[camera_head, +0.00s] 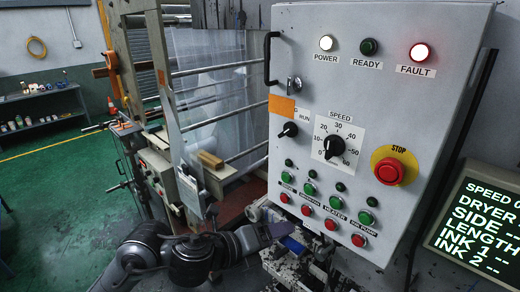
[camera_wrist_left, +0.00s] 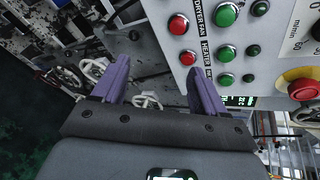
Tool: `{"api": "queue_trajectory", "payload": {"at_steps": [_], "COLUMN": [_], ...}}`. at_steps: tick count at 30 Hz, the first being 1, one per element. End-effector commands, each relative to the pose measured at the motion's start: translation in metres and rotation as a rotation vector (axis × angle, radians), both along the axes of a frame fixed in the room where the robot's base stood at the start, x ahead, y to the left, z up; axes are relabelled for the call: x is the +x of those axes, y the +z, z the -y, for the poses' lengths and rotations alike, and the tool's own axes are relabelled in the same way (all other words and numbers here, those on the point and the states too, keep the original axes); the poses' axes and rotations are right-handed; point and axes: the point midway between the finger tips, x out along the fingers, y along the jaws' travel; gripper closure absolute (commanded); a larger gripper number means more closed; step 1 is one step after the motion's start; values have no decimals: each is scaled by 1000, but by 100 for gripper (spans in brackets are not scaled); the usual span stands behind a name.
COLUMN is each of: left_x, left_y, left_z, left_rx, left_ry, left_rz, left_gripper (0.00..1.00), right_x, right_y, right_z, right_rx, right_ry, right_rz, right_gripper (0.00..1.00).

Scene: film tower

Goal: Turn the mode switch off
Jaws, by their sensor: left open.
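The mode switch (camera_head: 289,130) is a small black rotary knob on the left side of the grey control panel (camera_head: 455,60). Its narrow end seems to point down and left. The word RUN shows just above it. An orange tag (camera_head: 281,106) hides part of its labelling. My left gripper (camera_head: 283,231) is below the panel's lower left corner, well below the knob and apart from it. In the left wrist view its purple fingers (camera_wrist_left: 161,85) are spread with nothing between them. The knob is outside that view. My right gripper is not in view.
A black speed dial (camera_head: 334,147) sits right of the knob. Green and red push buttons (camera_head: 309,189) fill the lower panel. A red stop button (camera_head: 390,171) is at the right. A black handle (camera_head: 268,58) sticks out at the upper left edge. Power and fault lamps glow.

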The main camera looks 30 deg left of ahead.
Motion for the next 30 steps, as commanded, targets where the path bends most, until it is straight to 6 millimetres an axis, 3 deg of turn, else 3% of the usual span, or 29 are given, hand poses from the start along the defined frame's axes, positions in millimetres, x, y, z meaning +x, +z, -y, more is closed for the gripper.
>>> {"api": "queue_trajectory", "payload": {"at_steps": [1, 6, 12, 15, 20, 30], "left_x": [8, 17, 7, 5, 13, 64], "left_y": [23, 107, 173, 188, 196, 196], "left_z": [-13, -41, -55, -56, -52, -36], "left_rx": [39, 102, 125, 123, 118, 117], "left_ry": [16, 71, 106, 109, 108, 110], "left_rz": [68, 252, 392, 423, 436, 433], "left_gripper": [28, 28, 28, 28, 28, 28], "right_x": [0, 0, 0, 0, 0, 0], "right_y": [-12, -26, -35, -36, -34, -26], "right_z": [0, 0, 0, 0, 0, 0], "right_rx": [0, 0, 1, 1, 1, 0], "right_ry": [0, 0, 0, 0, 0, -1], "right_rz": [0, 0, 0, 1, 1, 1], "right_gripper": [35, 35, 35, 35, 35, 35]}}
